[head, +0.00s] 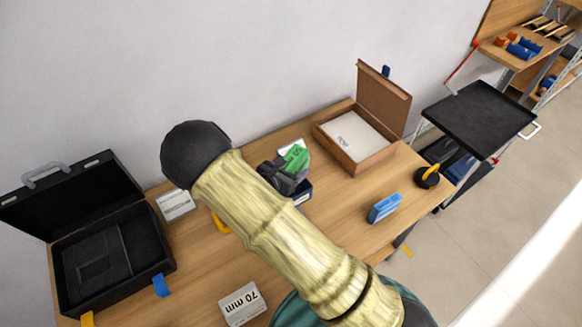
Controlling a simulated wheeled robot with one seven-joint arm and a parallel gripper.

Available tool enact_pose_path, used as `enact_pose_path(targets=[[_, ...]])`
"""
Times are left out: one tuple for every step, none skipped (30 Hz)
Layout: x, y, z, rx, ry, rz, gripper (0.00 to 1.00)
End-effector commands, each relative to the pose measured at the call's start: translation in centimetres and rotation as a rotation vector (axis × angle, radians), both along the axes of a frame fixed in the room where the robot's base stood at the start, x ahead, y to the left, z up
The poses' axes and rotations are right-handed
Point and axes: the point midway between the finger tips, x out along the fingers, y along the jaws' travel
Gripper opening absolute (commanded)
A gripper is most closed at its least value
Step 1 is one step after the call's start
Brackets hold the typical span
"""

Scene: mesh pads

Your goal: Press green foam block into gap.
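The green foam block (295,158) with dark lettering shows at the middle of the table, tilted. My gripper (287,172), dark grey, meets its lower left side and appears shut on it; my arm hides part of the fingers. A dark blue box (303,193) with a white label shows just below the gripper, partly hidden. A white edge shows behind the block. An open black case (160,247) at the left holds a dark foam insert with a rectangular recess (97,266). I cannot tell which opening is the gap.
An open cardboard box (385,160) stands at the back right. A blue block (384,207), a yellow-and-black round item (427,177), a white "70 mm" block (242,303) and a white labelled box (176,204) lie on the table (340,200). A black cart (480,118) stands to the right.

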Motion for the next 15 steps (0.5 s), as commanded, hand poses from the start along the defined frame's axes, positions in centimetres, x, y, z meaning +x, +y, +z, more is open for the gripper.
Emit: enact_pose_path(targets=[[0.0,0.0,0.0,0.000,0.000,0.000,0.67],[0.0,0.0,0.0,0.000,0.000,0.000,0.67],[0.0,0.0,0.0,0.000,0.000,0.000,0.67],[0.0,0.0,0.0,0.000,0.000,0.000,0.67],[0.0,0.0,0.0,0.000,0.000,0.000,0.67],[0.0,0.0,0.1,0.000,0.000,0.000,0.67],[0.0,0.0,0.1,0.000,0.000,0.000,0.67],[0.0,0.0,0.2,0.000,0.000,0.000,0.67],[0.0,0.0,0.4,0.000,0.000,0.000,0.67],[0.0,0.0,0.6,0.000,0.000,0.000,0.67],[0.0,0.0,0.8,0.000,0.000,0.000,0.67],[0.0,0.0,1.1,0.000,0.000,0.000,0.67],[-0.2,0.2,1.1,0.001,0.000,0.002,0.67],[-0.6,0.5,1.0,0.002,0.000,0.002,0.67],[-1.2,0.9,1.2,0.002,0.000,0.002,0.67]])
